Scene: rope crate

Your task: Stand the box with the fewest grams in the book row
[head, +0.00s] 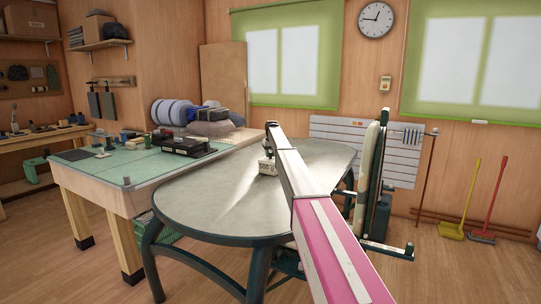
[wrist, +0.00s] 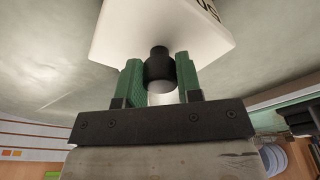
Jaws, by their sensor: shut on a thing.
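My gripper (wrist: 160,72) has two green fingers, shut on the black knob (wrist: 159,65) of a white box (wrist: 130,30). Part of dark printing shows at the box's top edge in the wrist view, cut off by the frame. In the head view the white box (head: 267,167) is small, beside the far end of my arm over the oval grey table. It bears dark marking that is too small to read surely. I cannot tell whether it touches the tabletop. I cannot make out a book row in either view.
The oval grey table (head: 200,205) is otherwise bare. A green-topped workbench (head: 110,170) with a black case (head: 188,146) stands at left. Rolled blue bundles (head: 170,112) lie behind. A dark green upright folded item (head: 372,180) stands right of the table.

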